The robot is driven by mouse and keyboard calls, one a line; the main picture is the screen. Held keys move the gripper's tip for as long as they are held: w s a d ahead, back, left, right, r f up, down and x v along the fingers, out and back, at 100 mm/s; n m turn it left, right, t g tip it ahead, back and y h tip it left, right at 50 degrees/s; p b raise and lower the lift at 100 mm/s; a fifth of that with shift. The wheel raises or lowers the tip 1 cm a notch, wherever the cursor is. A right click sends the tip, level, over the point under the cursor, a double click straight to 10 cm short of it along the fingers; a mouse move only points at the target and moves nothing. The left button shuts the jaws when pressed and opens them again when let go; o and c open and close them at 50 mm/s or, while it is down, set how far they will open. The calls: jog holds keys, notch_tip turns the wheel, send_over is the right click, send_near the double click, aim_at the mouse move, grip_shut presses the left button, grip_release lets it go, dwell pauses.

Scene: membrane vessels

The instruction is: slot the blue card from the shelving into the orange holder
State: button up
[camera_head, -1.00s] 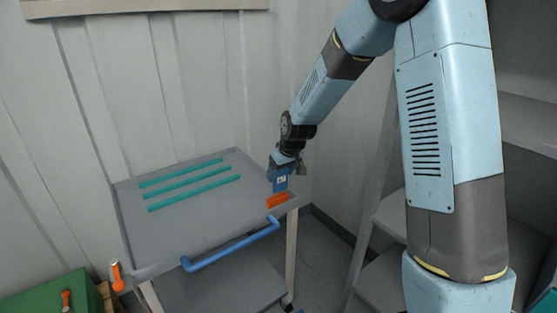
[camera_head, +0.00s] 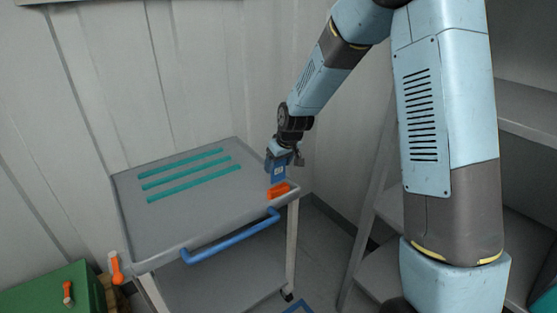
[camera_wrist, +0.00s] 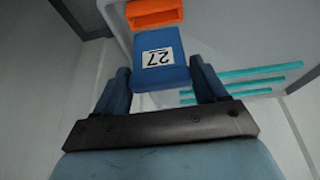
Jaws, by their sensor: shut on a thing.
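The blue card (camera_wrist: 160,72) carries a white label reading 27, upside down in the wrist view. My gripper (camera_head: 284,158) is shut on the card, which also shows in the head view (camera_head: 277,174). The card hangs upright below the jaws at the cart's right corner. The orange holder (camera_head: 279,190) sits on the cart top, and its edge shows just past the card in the wrist view (camera_wrist: 155,12). The card's lower end is close to the holder. I cannot tell whether it touches it or is in its slot.
The grey cart (camera_head: 150,225) has teal strips (camera_head: 188,176) on its top and a blue handle (camera_head: 230,237) along its front. Shelving (camera_head: 525,115) stands at the right. A green box (camera_head: 45,290) is at the lower left. A wall rises behind the cart.

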aim_at(279, 176)
jog(key=shift+f, duration=2.9)
jog(key=shift+f, duration=0.25)
jog(key=o, duration=1.1)
jog(key=v, duration=1.3)
jog(key=shift+r, duration=0.35)
